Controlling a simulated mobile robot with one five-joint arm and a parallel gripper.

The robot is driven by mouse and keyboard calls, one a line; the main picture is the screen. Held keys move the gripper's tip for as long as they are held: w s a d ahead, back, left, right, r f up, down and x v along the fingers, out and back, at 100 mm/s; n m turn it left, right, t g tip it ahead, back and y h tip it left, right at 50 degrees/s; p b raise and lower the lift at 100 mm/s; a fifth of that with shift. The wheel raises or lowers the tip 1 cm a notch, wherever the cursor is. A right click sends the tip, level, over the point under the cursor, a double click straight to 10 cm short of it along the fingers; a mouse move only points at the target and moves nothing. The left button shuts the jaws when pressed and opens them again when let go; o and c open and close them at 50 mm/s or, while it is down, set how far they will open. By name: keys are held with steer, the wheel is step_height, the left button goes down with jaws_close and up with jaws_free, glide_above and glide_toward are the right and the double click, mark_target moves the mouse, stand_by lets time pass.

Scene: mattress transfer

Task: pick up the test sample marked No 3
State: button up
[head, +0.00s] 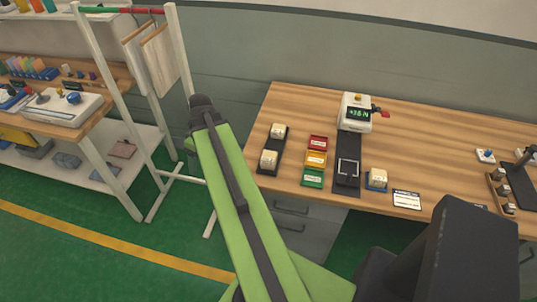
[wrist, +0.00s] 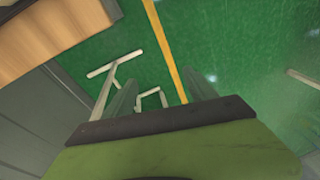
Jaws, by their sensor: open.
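Several cream sample blocks lie on the wooden workbench in the head view. Two sit in a black rack, a far block (head: 278,131) and a near block (head: 268,159). Another cream block (head: 376,176) sits apart, right of the dark test strip, with blue at its base. Their markings are too small to read, so I cannot tell which is No 3. My gripper (wrist: 160,92) is open and empty over the green floor in the wrist view, away from the blocks. I cannot make out its fingers in the head view.
On the workbench (head: 440,150), red (head: 318,143), yellow (head: 315,159) and green (head: 312,178) trays stand beside the test device (head: 356,113). A white garment rack (head: 180,60) stands left of the bench. Its foot (wrist: 115,64) shows near my gripper. A shelf (head: 70,125) is farther left.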

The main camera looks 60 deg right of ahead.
steer(key=s+d+r+t+p, duration=0.2)
steer(key=s+d+r, duration=0.2)
steer(key=s+d, duration=0.7)
steer(key=n+t+p, duration=0.1)
steer(key=n+p, duration=0.1)
glide_toward(269, 156)
steer(key=b+x, duration=0.6)
steer(key=b, duration=0.5)
steer(key=shift+s+f, duration=0.1)
steer(key=shift+f, duration=0.15)
steer(key=b+x, duration=0.5)
steer(key=shift+d+f, duration=0.15)
steer(key=shift+d, duration=0.05)
steer(key=c, duration=1.1)
steer(key=shift+r+p, duration=0.45)
steer(key=shift+r, duration=0.15)
step_height(269, 156, up, 4)
steer(key=p, duration=0.3)
steer(key=shift+f+p, duration=0.1)
steer(key=shift+p, duration=0.3)
steer(key=s+d+r+p, duration=0.1)
steer(key=s+r+p, duration=0.1)
steer(key=s, duration=0.1)
steer(key=s+d+r+p, duration=0.2)
steer(key=s, duration=0.2)
steer(key=s+d+r+p, duration=0.2)
steer(key=s, duration=0.1)
steer(key=shift+s+d+r, duration=0.15)
steer(key=shift+s, duration=0.15)
